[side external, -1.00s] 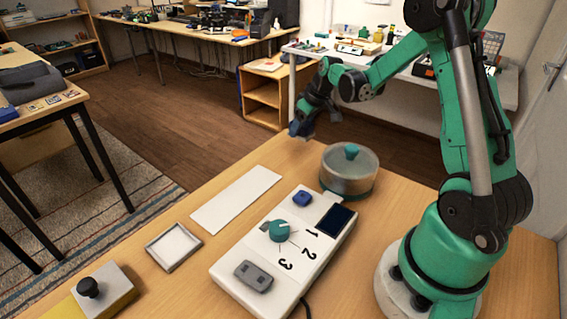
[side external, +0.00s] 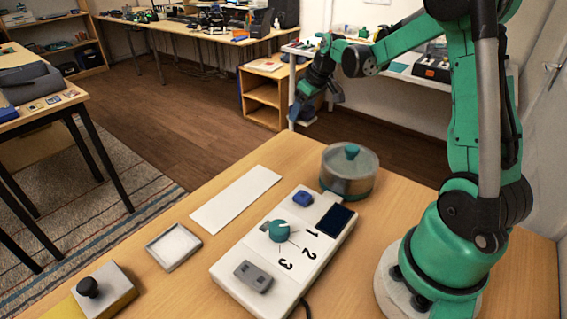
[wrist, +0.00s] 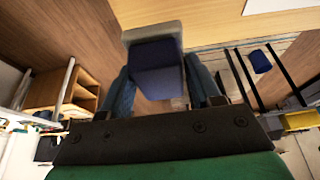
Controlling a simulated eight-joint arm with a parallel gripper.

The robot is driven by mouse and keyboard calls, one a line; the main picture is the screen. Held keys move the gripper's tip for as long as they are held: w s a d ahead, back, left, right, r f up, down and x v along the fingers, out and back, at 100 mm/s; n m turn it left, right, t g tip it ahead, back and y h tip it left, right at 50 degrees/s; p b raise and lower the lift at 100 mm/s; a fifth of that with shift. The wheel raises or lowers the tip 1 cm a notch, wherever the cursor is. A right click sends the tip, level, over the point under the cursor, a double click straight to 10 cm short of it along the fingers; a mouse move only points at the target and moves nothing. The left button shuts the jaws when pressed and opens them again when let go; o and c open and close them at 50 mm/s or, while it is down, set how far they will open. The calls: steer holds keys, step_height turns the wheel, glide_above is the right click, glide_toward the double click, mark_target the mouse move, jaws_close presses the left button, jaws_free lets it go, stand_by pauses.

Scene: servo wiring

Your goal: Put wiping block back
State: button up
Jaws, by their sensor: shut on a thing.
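The wiping block (wrist: 157,62), dark blue with a pale grey face, sits between the two fingers of my gripper (wrist: 158,80) in the wrist view. My gripper (side external: 299,108) is shut on it and holds it in the air past the far edge of the table in the side view. The block is small and hard to make out there. A shallow square tray (side external: 152,249) with a grey rim and pale inside lies empty on the near left of the table. A white flat strip (side external: 236,198) lies behind it.
A white control box (side external: 225,272) with a teal knob and blue button stands mid-table. A round lidded pot (side external: 348,178) is behind it. A block with a black knob (side external: 108,290) is at the near left. Table around the tray is clear.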

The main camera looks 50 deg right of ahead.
steer(key=w+a+r+n, duration=0.1)
steer(key=a+r+n, duration=0.1)
steer(key=a+r, duration=0.35)
step_height(320, 180, up, 6)
steer(key=n+y, duration=0.2)
glide_above(254, 178)
steer(key=s, duration=0.1)
steer(key=f, duration=1.9)
steer(key=shift+s+d, duration=0.2)
steer(key=shift+d, duration=0.05)
steer(key=shift+f, duration=0.2)
steer(key=o, duration=1.1)
steer(key=shift+r, duration=0.15)
